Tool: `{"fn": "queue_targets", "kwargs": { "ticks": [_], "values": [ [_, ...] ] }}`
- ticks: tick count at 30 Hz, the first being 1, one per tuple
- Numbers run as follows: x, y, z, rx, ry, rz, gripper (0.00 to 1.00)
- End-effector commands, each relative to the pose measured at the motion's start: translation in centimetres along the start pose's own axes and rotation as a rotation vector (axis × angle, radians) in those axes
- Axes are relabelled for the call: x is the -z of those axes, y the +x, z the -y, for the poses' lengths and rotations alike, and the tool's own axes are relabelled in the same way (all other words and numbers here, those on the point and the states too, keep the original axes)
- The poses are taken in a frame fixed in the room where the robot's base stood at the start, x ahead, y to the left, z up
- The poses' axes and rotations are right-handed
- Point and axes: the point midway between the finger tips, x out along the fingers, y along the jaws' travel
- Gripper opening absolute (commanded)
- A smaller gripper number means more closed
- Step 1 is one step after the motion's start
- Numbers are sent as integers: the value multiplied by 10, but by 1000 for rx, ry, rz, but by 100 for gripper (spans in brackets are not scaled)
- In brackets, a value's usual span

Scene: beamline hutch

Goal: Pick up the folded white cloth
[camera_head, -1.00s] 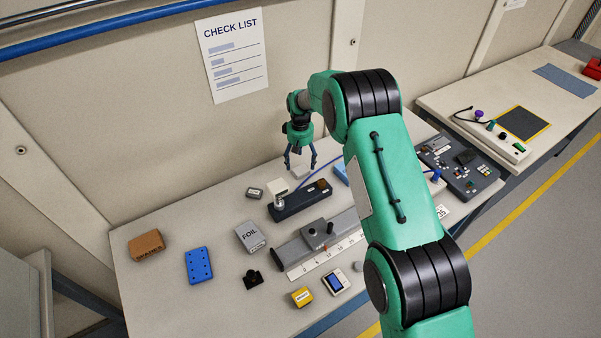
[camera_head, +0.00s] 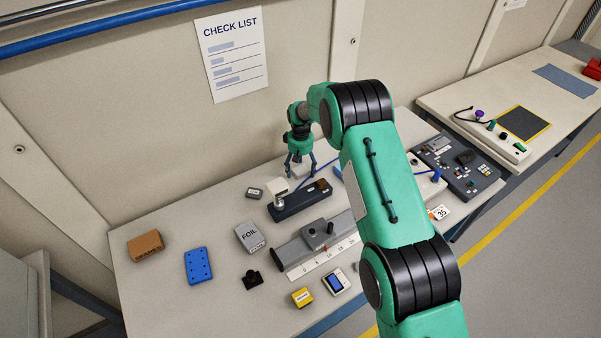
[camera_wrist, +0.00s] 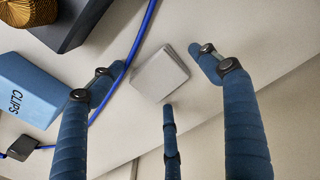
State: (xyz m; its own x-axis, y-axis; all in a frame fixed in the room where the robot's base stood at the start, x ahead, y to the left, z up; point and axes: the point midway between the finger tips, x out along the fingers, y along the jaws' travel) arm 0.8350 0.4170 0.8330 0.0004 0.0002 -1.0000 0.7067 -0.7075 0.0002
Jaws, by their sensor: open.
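The folded white cloth (camera_wrist: 160,74) is a small pale square with layered edges, lying on the bench top in the wrist view. In the head view only a bit of the cloth (camera_head: 299,170) shows, between my fingers. My gripper (camera_wrist: 165,75) is open, with blue fingers on both sides of the cloth and a third finger close to its lower edge. In the head view my gripper (camera_head: 300,168) is low over the back of the bench. I see no clear grip on the cloth.
A blue cable (camera_wrist: 137,45) runs just left of the cloth, by the left finger. A blue CLIPS box (camera_wrist: 28,88) lies further left. A dark device (camera_head: 301,200) stands in front of my gripper. The wall with the check list (camera_head: 232,55) rises behind the bench.

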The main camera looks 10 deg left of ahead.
Motion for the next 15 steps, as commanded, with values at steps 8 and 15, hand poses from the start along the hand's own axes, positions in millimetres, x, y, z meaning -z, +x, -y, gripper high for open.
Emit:
{"fn": "queue_targets", "kwargs": {
  "ticks": [8, 15],
  "values": [
    [0, 0, 0, 0, 0, 0, 77],
    [0, 0, 0, 0, 0, 0, 73]
  ]
}}
